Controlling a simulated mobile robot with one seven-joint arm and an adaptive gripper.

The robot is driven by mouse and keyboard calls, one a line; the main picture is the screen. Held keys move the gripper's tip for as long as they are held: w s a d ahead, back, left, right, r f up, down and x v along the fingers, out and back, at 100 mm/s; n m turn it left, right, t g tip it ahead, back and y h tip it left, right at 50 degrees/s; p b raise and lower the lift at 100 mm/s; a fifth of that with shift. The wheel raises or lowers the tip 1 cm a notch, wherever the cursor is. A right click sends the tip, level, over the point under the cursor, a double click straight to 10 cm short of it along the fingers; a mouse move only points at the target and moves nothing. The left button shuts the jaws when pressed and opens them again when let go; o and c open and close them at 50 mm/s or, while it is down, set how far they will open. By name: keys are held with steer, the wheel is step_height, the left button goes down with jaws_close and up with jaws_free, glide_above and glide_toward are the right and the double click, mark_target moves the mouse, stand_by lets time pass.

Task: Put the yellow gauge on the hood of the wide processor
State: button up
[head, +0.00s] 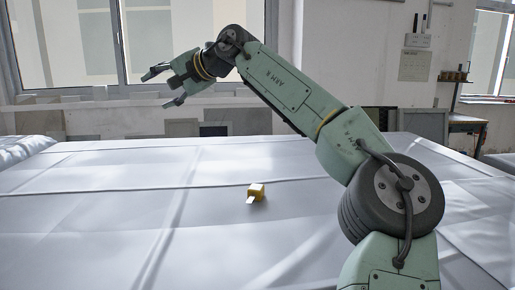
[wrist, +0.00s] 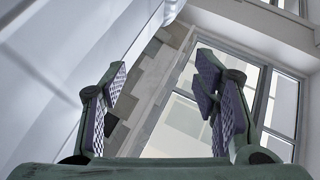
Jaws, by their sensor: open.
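The yellow gauge (head: 257,190) is a small yellow block with a pale part at its lower left. It lies on the white-covered surface (head: 110,235) near the middle of the head view. My gripper (head: 164,87) is raised well above the surface, up and left of the gauge in the head view, and points left. Its two fingers are spread and empty; the wrist view shows a wide gap between the pads (wrist: 160,85). The gauge does not show in the wrist view. I see no wide processor in either view.
The covered surface is broad, creased and otherwise clear around the gauge. Windows (head: 165,40) and a wall stand behind it. A small wooden table (head: 465,120) is at the far right. Panels (head: 240,121) lean behind the surface's far edge.

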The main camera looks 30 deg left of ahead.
steer(key=w+d+f+t+h, duration=0.25)
steer(key=d+f+h, duration=0.45)
steer(key=f, duration=0.4)
steer(key=t+h, duration=0.2)
steer(key=h, duration=0.3)
glide_toward(256, 187)
steer(key=f, duration=0.1)
steer(key=w, duration=0.1)
steer(key=f, duration=0.1)
steer(key=shift+w+a+f+m+h, duration=0.15)
steer(key=shift+a+f+m+h, duration=0.1)
steer(key=shift+f+m+h, duration=0.15)
steer(key=shift+a+p+x, duration=0.1)
steer(key=shift+p+x, duration=0.2)
steer(key=shift+x, duration=1.25)
steer(key=shift+a+p+x, duration=0.15)
steer(key=shift+p+x, duration=0.15)
steer(key=shift+x, duration=1.3)
steer(key=shift+s, duration=0.2)
jaws_close()
